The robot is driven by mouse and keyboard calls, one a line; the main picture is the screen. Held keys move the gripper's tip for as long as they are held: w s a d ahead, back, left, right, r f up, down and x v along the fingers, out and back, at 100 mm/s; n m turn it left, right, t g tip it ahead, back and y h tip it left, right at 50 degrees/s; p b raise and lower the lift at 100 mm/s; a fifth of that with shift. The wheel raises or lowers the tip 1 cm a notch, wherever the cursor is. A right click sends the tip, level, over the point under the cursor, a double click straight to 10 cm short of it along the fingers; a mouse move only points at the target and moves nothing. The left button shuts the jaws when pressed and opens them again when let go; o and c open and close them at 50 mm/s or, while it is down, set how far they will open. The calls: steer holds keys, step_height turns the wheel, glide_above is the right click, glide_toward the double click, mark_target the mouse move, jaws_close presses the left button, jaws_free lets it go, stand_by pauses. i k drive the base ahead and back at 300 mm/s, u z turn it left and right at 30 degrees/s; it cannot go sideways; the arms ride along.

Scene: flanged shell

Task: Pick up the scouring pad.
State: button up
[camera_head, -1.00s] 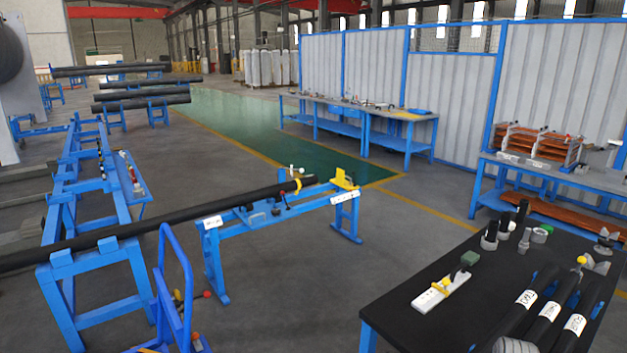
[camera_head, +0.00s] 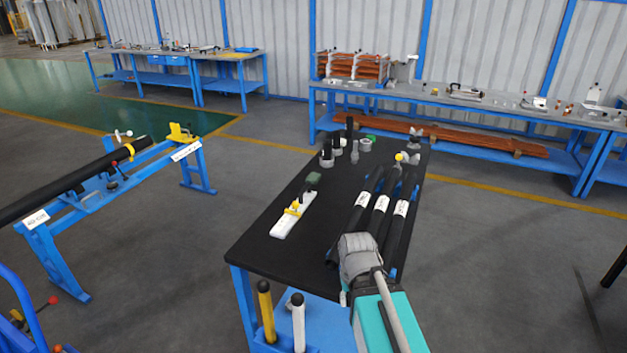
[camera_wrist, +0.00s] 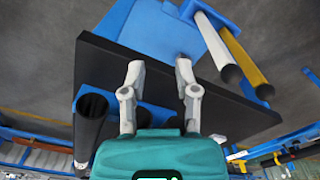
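A small dark green block (camera_head: 313,181), which looks like the scouring pad, is by the far end of a white board with a yellow clamp (camera_head: 287,216) on the black table (camera_head: 268,240). It is too small to be sure, or to tell whether it rests on the board. In the wrist view, my gripper (camera_wrist: 160,67) is open and empty, its two pale fingers apart over the table's dark edge. The green block is not visible there. In the head view, my arm comes in at the table's near right end, well short of the block.
Three black tubes with white labels (camera_head: 380,202) lie right of the board. Several fittings (camera_head: 327,157) stand at the table's far end. A yellow cylinder (camera_head: 266,310) and a white one (camera_head: 298,322) stand below the near edge. Black tabletop left of the board is clear.

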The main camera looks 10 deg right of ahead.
mark_target(314, 178)
steer(key=k, duration=0.5)
steer(key=u, duration=1.45)
steer(key=i, duration=1.95)
steer(key=z, duration=0.05)
